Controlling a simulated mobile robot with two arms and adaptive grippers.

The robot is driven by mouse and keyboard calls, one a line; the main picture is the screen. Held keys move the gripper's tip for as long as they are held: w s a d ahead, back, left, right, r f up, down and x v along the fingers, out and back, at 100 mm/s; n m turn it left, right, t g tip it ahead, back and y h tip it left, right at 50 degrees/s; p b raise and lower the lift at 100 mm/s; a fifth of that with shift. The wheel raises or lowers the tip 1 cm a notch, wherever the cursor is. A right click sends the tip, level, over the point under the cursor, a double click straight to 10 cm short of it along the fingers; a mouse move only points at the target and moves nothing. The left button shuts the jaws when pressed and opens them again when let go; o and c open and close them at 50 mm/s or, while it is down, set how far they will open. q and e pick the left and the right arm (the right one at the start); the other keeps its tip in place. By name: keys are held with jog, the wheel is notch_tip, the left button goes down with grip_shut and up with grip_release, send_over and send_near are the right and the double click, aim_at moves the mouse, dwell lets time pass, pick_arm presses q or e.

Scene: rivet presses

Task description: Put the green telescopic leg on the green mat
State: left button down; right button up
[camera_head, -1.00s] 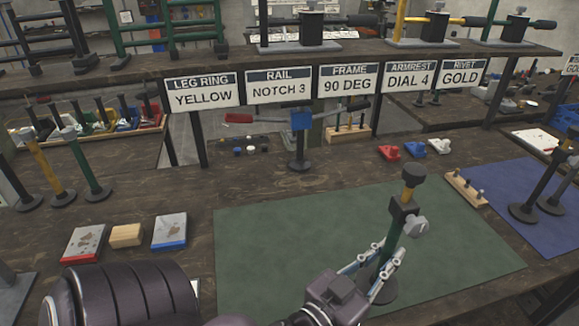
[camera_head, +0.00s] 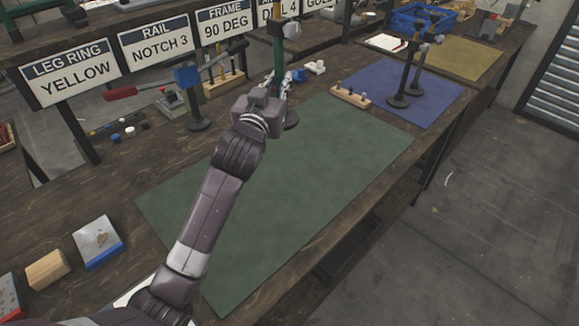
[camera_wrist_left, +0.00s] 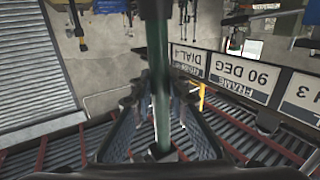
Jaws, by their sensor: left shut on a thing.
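The green telescopic leg (camera_head: 277,52) is upright in the head view, with its dark round foot (camera_head: 291,120) at the back edge of the green mat (camera_head: 300,190). I cannot tell whether the foot touches the mat or hangs above it. My left gripper (camera_head: 276,88) is shut on the leg's tube, and its fingers are partly hidden behind my wrist. In the left wrist view the green tube (camera_wrist_left: 160,100) stands between the two fingers. The rest of the green mat is bare, partly covered by my arm. My right gripper is in neither view.
A wooden peg holder (camera_head: 350,95) stands at the mat's back right. Dark legs (camera_head: 400,88) stand on the blue mat (camera_head: 440,95). A blue-headed stand (camera_head: 187,77) is behind the mat. A blue-edged block (camera_head: 98,243) and wooden block (camera_head: 45,269) lie left.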

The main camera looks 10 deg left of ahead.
aim_at(279, 72)
pick_arm(q)
jog(key=w+r, duration=0.1)
jog(key=r, duration=0.1)
jog(key=shift+w+d+r, duration=0.15)
jog(key=shift+w+r, duration=0.25)
jog(key=shift+w, duration=0.2)
notch_tip(279, 72, down, 15)
jog(key=shift+d+r+b, duration=0.1)
jog(key=shift+r+b, duration=0.1)
jog(key=shift+b, duration=0.15)
notch_tip(279, 72, down, 5)
jog(key=shift+r+b, duration=0.1)
jog(key=shift+b, duration=0.25)
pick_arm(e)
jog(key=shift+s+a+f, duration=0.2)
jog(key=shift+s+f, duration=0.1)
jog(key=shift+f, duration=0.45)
pick_arm(q)
jog(key=shift+f, duration=0.25)
jog(key=c, duration=1.9)
grip_release()
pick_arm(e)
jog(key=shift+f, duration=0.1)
